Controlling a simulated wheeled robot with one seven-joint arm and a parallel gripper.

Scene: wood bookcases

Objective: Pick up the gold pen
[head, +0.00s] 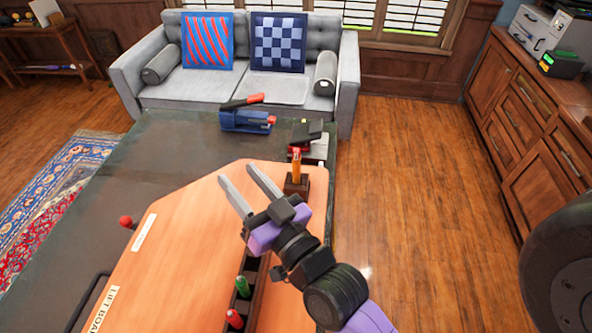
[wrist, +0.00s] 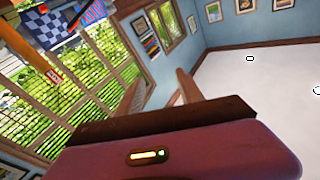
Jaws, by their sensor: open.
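An upright orange-gold stick, which looks like the gold pen (head: 297,167), stands in a small dark brown holder (head: 297,187) near the far right corner of the orange wooden board (head: 190,230). My gripper (head: 237,174) is over the board, to the left of the holder. Its two long grey fingers are spread apart, point up and left in the head view, and have nothing between them. The pen stands apart, to the right of the fingers. I cannot surely pick out the pen in the wrist view, which is tilted and shows mostly windows, walls and a maroon body close up.
A green pen (head: 242,287) and a red pen (head: 234,319) stand in a dark rack on the board. A blue tool (head: 247,120) and a black-and-red device (head: 307,135) lie at the table's far end. A grey sofa (head: 335,75) is beyond. Wood floor (head: 420,190) is clear right.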

